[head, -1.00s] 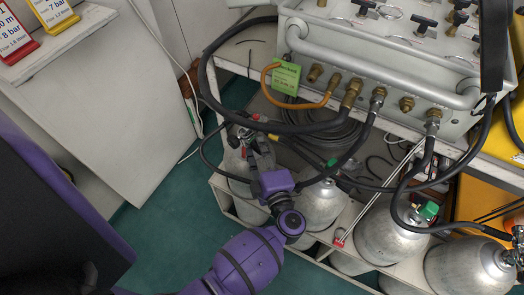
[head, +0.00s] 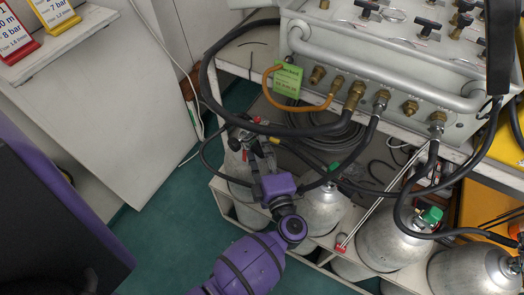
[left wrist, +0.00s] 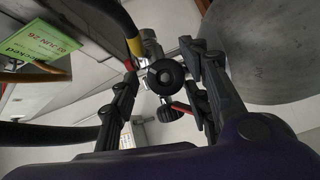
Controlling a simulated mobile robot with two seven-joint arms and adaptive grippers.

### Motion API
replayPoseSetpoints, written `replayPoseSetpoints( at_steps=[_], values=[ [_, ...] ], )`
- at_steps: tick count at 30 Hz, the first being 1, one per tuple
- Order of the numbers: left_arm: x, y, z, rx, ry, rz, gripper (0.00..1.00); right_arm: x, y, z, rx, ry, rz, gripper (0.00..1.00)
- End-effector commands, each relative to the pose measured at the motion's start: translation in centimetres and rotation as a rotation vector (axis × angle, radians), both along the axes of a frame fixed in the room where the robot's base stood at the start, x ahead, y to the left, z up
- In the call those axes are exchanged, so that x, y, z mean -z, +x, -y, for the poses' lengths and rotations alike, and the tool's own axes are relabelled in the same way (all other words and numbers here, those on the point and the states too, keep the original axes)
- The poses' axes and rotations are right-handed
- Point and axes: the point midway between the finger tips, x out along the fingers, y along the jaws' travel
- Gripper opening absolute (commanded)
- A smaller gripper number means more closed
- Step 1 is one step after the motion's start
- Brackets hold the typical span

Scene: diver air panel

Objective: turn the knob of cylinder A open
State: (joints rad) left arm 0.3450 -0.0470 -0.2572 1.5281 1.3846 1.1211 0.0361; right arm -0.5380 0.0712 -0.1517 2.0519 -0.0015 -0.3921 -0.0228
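The leftmost grey cylinder (head: 238,168) stands in the lower rack in the head view, partly behind my gripper; no letter shows on it. My left gripper (head: 262,152) reaches its valve from the front right. In the left wrist view a round black knob (left wrist: 165,73) on a metal valve (left wrist: 150,45) sits between the two fingertips of my left gripper (left wrist: 163,75). The fingers are spread, with a gap visible on each side of the knob. A red piece shows beside the valve. My right gripper is not in view.
A black hose (head: 207,85) loops close to the left gripper. More grey cylinders (head: 323,208) stand to the right, some with green caps (head: 432,215). The grey air panel (head: 385,75) with brass fittings is above. Green floor (head: 165,235) is clear at the lower left.

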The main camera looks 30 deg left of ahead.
Motion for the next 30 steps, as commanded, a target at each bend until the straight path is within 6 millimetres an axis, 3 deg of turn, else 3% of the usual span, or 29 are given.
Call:
replayPoseSetpoints(
  at_steps=[7, 19, 30],
  values=[
    [0.3, -0.7, 0.5, -0.001, -0.002, -0.006, 0.43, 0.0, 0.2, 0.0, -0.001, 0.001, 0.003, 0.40],
    [0.0, -5.0, 4.6, -0.001, -0.002, -0.004, 0.43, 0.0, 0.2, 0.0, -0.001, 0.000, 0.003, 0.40],
    [-0.1, -5.5, 5.2, 0.000, 0.000, -0.001, 0.43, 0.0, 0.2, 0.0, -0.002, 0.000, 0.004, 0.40]
  ],
)
